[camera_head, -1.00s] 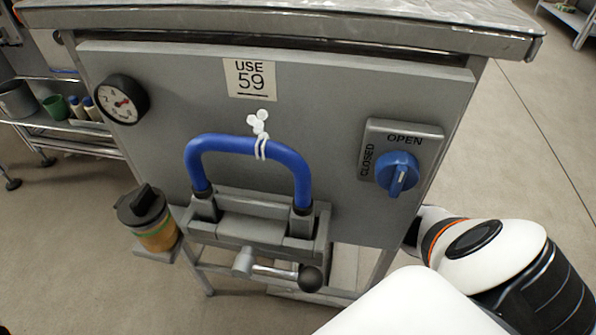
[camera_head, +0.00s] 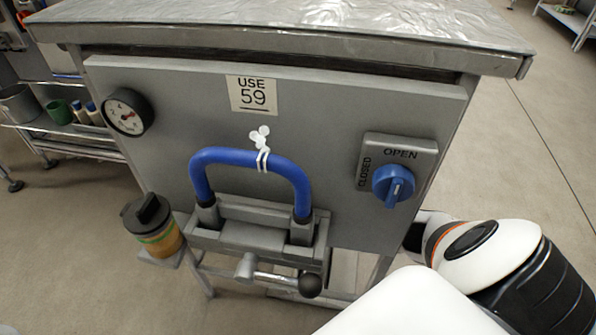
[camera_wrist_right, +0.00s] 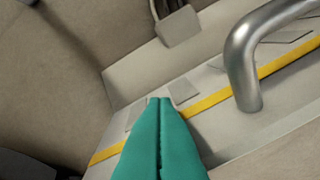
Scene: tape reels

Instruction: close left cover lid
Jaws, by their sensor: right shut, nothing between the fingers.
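No cover lid can be clearly made out on the grey cabinet front (camera_head: 330,130) in the head view. A blue handle (camera_head: 240,157) stands upright on a grey latch block low on that front. In the right wrist view, my right gripper (camera_wrist_right: 162,101) has teal fingers pressed together with nothing between them. A bent grey metal tube (camera_wrist_right: 243,62) rises to the right of the fingertips, apart from them. My white right arm (camera_head: 485,250) shows at lower right in the head view, but its gripper is hidden there. My left gripper is in neither view.
A blue knob (camera_head: 393,184) marked OPEN and CLOSED is at right on the cabinet. A gauge (camera_head: 128,112) is at upper left. A black-lidded jar (camera_head: 153,226) stands at lower left. A ball-ended lever (camera_head: 309,285) sticks out below the handle. A yellow strip (camera_wrist_right: 205,103) crosses the wrist view.

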